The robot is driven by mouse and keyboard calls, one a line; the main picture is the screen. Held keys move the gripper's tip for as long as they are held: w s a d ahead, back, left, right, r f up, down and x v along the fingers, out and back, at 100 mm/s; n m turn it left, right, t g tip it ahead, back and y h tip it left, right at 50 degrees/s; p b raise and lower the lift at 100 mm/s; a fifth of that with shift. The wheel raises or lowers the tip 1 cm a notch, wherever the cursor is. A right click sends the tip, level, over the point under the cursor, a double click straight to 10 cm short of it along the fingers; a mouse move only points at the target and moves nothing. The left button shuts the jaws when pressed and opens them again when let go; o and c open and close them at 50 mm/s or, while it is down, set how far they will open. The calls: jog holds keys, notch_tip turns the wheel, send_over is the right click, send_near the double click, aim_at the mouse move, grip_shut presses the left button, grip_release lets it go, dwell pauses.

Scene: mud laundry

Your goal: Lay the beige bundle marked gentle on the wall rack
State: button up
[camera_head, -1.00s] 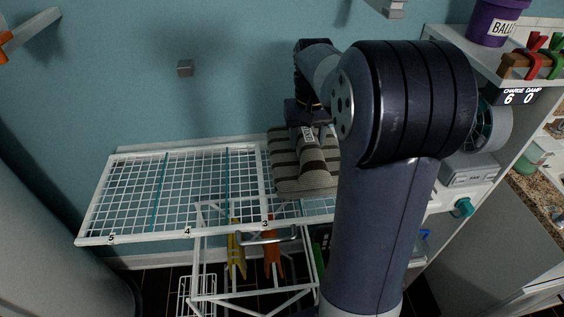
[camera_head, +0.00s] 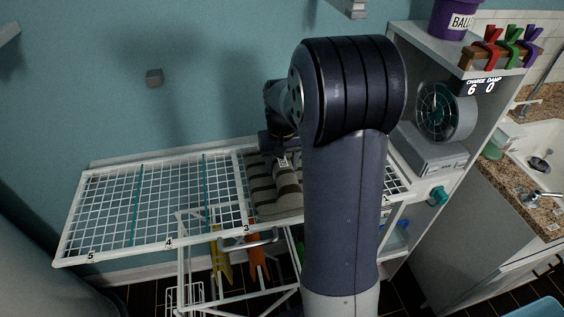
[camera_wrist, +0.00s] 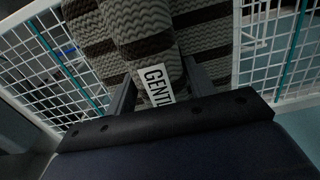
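The beige bundle (camera_head: 278,195), with dark brown stripes, is at the white wire wall rack (camera_head: 107,215), in the part right of the number 3. It looks level with the rack; whether it fully rests there I cannot tell. My gripper (camera_head: 283,157) is above its back part, partly hidden by my arm. In the wrist view the bundle (camera_wrist: 205,35) has a raised fold with a white label (camera_wrist: 157,84) reading "GENTL", its end cut off. My gripper's fingers (camera_wrist: 158,80) stand on both sides of this fold and appear closed on it.
The rack's left sections are empty. A white folding frame (camera_head: 183,250) with yellow and orange items stands below the rack. A shelf unit with a fan (camera_head: 440,108) is at the right, beside a counter with a sink (camera_head: 540,150). My arm hides the rack's right part.

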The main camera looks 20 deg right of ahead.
jog(key=o, duration=0.4)
jog(key=shift+r, duration=0.15)
notch_tip(320, 180, up, 12)
jog(key=shift+r+b, duration=0.1)
jog(key=shift+b, duration=0.25)
